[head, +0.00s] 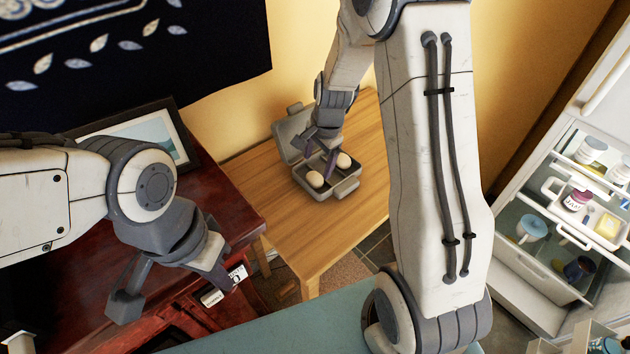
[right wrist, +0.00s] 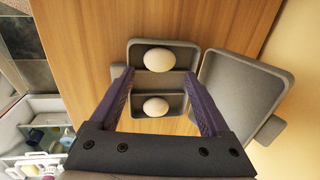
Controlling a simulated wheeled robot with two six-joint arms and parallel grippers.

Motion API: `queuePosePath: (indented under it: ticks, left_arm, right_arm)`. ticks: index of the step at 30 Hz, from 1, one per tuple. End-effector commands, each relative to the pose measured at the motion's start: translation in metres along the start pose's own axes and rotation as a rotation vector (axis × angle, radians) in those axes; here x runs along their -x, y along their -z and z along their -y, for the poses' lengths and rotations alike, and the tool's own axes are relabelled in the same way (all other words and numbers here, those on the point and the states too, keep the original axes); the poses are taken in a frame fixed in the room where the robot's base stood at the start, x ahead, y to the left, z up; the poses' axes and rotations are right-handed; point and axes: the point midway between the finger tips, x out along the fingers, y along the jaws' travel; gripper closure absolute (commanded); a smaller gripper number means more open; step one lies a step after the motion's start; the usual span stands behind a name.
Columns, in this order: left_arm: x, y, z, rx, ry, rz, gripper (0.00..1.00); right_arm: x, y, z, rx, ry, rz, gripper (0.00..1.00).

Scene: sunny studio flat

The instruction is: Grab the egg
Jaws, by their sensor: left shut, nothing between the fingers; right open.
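Two pale eggs sit in an open grey two-compartment box, one egg in each compartment; the head view shows a nearer egg (head: 314,179) and a farther egg (head: 344,160). The right wrist view shows an upper egg (right wrist: 158,60) and a lower egg (right wrist: 156,106), with the box (right wrist: 185,46) around them. My right gripper (head: 330,166) points down over the box, open and empty. Its purple fingertips (right wrist: 158,78) appear on either side, near the divider; their height is unclear. My left gripper (head: 224,284) is shut and empty, away from the box.
The box stands on a wooden table (head: 255,190), its lid (right wrist: 250,93) folded open. A dark red cabinet (head: 215,190) with a framed picture (head: 140,135) is at left. An open fridge (head: 545,215) with jars and cups is at right. The table around the box is clear.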

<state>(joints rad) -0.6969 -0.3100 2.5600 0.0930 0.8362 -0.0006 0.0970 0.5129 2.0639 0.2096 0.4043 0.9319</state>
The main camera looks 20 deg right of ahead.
Motion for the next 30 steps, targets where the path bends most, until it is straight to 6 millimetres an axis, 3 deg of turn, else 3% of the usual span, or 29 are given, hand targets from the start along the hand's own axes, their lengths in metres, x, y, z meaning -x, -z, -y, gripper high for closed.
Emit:
queuePosePath:
  ticks: [18,26,27,30]
  left_arm:
    - [0.001,0.0,0.0,0.0,0.0,0.0,1.0]
    - [0.001,0.0,0.0,0.0,0.0,0.0,1.0]
    - [0.001,0.0,0.0,0.0,0.0,0.0,1.0]
    - [0.001,0.0,0.0,0.0,0.0,0.0,1.0]
  right_arm:
    - [-0.073,0.001,0.0,0.003,-0.001,0.001,0.19]
    - [-0.076,0.002,0.0,0.004,0.0,0.0,0.19]
    - [-0.076,0.002,0.0,0.004,0.0,0.0,0.23]
    - [-0.076,0.002,0.0,0.004,0.0,0.0,0.61]
